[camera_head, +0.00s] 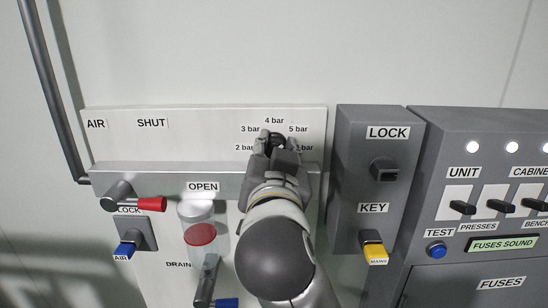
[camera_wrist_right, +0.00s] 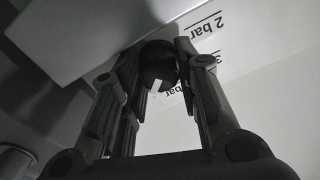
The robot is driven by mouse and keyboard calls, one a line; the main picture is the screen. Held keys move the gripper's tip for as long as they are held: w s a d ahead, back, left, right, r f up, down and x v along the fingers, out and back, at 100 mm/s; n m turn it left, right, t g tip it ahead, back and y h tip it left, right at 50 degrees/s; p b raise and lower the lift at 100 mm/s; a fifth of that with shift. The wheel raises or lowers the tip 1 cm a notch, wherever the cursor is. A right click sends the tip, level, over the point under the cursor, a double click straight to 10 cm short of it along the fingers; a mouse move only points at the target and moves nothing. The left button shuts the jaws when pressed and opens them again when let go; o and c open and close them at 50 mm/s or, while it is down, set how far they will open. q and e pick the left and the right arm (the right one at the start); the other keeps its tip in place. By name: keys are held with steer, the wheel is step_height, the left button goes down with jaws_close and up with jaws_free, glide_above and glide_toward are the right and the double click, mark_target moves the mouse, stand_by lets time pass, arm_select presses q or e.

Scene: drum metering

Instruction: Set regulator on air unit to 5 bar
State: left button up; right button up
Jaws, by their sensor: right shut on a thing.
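The air unit (camera_head: 211,123) is a pale panel with a grey rail, at the left of the head view. Its regulator is a dark round knob (camera_head: 277,140) below the 4 bar label (camera_head: 274,120), with 2 bar, 3 bar and 5 bar labels around it. My right gripper (camera_head: 275,143) is shut on the knob and covers much of it. In the wrist view the knob (camera_wrist_right: 157,62) sits between the fingers (camera_wrist_right: 158,75), with a white mark on its lower edge. My left gripper is not in view.
Left of my arm are a red lever (camera_head: 150,204), a blue lock key (camera_head: 125,249), a bowl with red contents (camera_head: 200,235) and a blue drain lever (camera_head: 225,302). Right of it are the grey lock box (camera_head: 355,150), yellow key (camera_head: 375,253) and fuse cabinet (camera_head: 440,285).

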steer(key=o, duration=1)
steer(key=shift+o, duration=0.2)
